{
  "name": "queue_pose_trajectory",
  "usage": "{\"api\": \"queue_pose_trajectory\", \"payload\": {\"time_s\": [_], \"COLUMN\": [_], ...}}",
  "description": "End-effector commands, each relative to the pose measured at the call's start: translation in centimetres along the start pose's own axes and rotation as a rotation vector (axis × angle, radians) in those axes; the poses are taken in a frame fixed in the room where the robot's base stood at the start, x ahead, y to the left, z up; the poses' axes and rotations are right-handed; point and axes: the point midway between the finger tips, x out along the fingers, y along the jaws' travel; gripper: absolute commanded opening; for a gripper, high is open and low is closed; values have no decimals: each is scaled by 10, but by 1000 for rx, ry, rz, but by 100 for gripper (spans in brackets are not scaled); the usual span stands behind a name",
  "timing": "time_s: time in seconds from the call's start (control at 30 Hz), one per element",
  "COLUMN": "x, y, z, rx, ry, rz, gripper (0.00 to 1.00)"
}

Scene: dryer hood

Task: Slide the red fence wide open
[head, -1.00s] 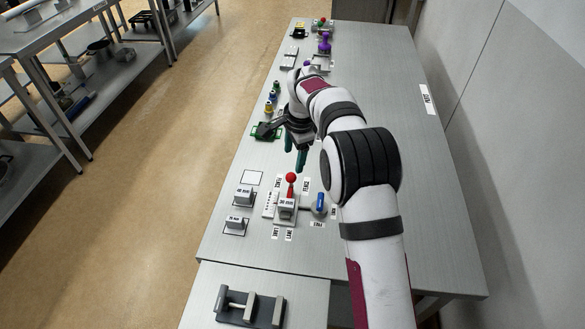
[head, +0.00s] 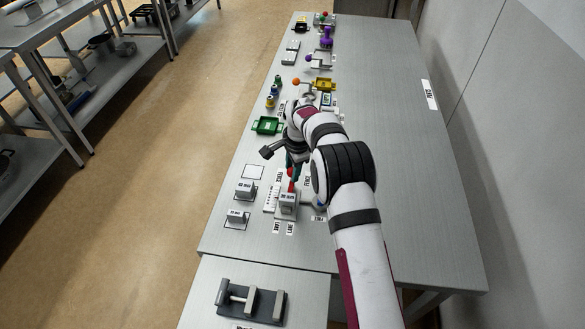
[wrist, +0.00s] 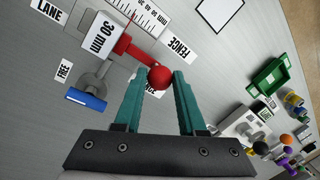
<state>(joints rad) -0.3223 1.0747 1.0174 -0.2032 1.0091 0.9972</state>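The red fence knob (wrist: 160,77) is a red ball on a red bar (wrist: 132,49). The bar runs from beside the grey 30 mm block (wrist: 97,38) in the wrist view. A label reading FENCE lies on the table nearby. My gripper (wrist: 158,74) is open, its two teal fingertips on either side of the ball with a gap showing between them. I cannot tell whether either finger touches it. In the head view, my gripper (head: 290,172) is right over the red handle (head: 291,182), partly hiding it, behind the 30 mm block.
A white scale (wrist: 146,12) lies beside the block. A blue-handled lever (wrist: 86,99) is on the block's other side, mostly hidden in the head view. Two more grey blocks (head: 245,188) (head: 236,217) stand to the left. A green tray (head: 267,125) is farther back.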

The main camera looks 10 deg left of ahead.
Motion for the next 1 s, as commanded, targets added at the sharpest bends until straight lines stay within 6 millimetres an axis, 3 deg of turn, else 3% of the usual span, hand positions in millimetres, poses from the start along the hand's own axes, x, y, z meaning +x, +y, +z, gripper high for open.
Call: {"api": "queue_pose_trajectory", "payload": {"time_s": [0.03,0.13,1.0], "x": [0,0,0], "y": [0,0,0], "z": [0,0,-1], "rx": [0,0,1], "ry": [0,0,1], "rz": [0,0,0], "gripper": [16,0,0]}}
